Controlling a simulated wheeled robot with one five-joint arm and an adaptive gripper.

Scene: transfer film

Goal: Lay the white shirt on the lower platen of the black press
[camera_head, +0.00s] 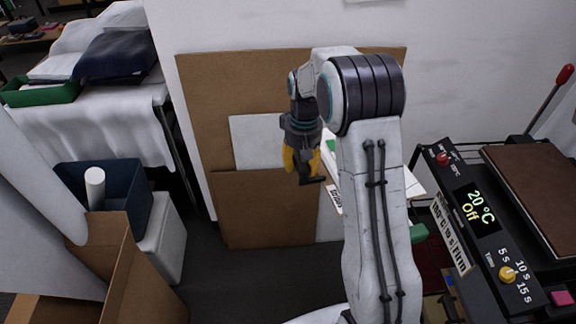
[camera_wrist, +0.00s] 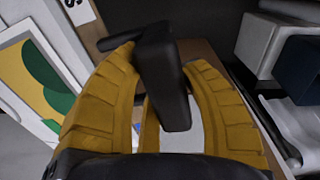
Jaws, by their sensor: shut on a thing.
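My gripper (camera_head: 305,172) has yellow fingers and points downward in front of the wall. It is shut on a small dark, angular object (camera_wrist: 165,75), which sticks out past the fingers in both views; I cannot tell what it is. The black press (camera_head: 480,215) stands at the right, well apart from my gripper. A brown flat platen (camera_head: 535,185) shows on it; I cannot tell if this is the lower one. White folded cloth (camera_head: 58,66), possibly the white shirt, lies on the table at the upper left, beside dark blue cloth (camera_head: 117,54).
A green tray (camera_head: 40,95) sits on the white-covered table. Below are a dark blue bin (camera_head: 125,195) with a white roll and an open cardboard box (camera_head: 120,265). Cardboard sheets (camera_head: 205,110) lean on the wall. The press has a red-knobbed lever (camera_head: 565,74). Its display reads 20 °C, Off.

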